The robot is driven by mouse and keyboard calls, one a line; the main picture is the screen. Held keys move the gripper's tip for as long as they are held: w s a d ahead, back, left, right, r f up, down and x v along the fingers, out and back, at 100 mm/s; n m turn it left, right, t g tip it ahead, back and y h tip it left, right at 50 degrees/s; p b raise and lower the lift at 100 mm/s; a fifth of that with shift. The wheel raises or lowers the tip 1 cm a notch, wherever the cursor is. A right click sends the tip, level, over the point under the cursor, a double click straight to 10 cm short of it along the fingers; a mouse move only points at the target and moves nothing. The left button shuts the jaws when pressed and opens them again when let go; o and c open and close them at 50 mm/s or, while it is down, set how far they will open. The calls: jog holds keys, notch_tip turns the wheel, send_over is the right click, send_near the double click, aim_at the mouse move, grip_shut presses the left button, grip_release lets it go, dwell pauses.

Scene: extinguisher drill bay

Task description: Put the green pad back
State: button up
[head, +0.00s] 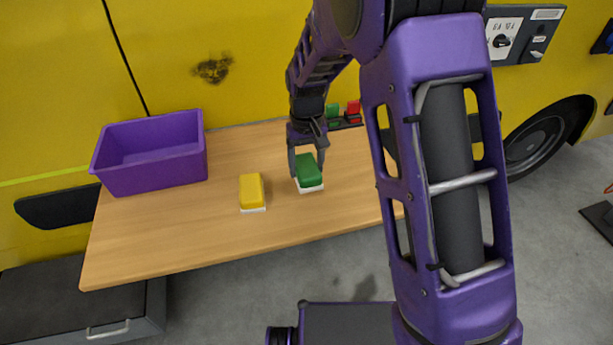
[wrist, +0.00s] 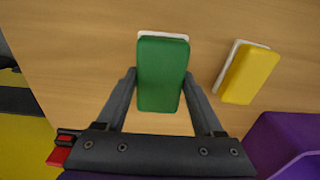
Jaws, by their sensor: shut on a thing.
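The green pad (head: 308,170) has a white layer under it and is at the middle of the wooden table (head: 170,240). In the wrist view the green pad (wrist: 162,75) sits between the two fingers of my gripper (wrist: 162,85). My gripper (head: 307,165) reaches down from above and is shut on the green pad's sides. I cannot tell whether the pad touches the table or is slightly above it. A yellow pad (head: 251,191) with a white underside lies apart to the left, and it also shows in the wrist view (wrist: 250,75).
A purple bin (head: 150,165) stands at the table's left end. Small green (head: 333,112) and red (head: 353,108) items sit at the table's back edge, behind my gripper. The table's front strip is clear. A yellow vehicle wall (head: 210,40) rises behind the table.

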aim_at(306, 166)
notch_tip(306, 166, down, 4)
jog(key=shift+r, duration=0.1)
jog(key=o, duration=1.5)
jog(key=shift+c, duration=0.2)
notch_tip(306, 166, up, 12)
jog(key=shift+p, duration=0.35)
jog(key=shift+s, duration=0.1)
